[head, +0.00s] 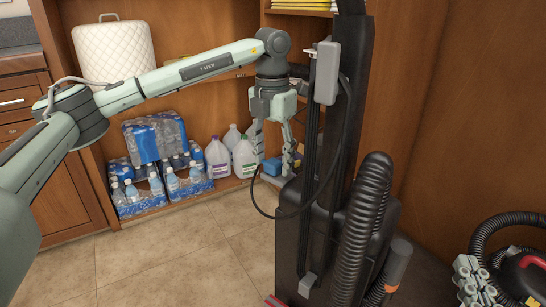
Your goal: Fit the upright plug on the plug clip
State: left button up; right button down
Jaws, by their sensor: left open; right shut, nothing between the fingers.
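The black upright vacuum (335,200) stands in the middle right with its ribbed hose in front. A grey box-shaped part (327,73) is on its upper column, with a small pale piece beside it. A black cord (303,211) loops down from the column and up towards my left gripper (273,150). That gripper is open, pointing down, left of the column. I cannot make out the plug at the cord's end, nor tell for sure which part is the plug clip. My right gripper (476,280) is shut and empty at the lower right.
Water bottle packs (155,137) and white jugs (244,158) stand on the low shelf behind. A white quilted case (115,50) is above. A red and black machine (522,275) with a hose is at lower right. Tiled floor at lower left is clear.

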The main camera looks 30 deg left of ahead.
pick_arm(q)
notch_tip(320, 180, up, 12)
dwell(0.6)
jog(key=shift+s, duration=0.1)
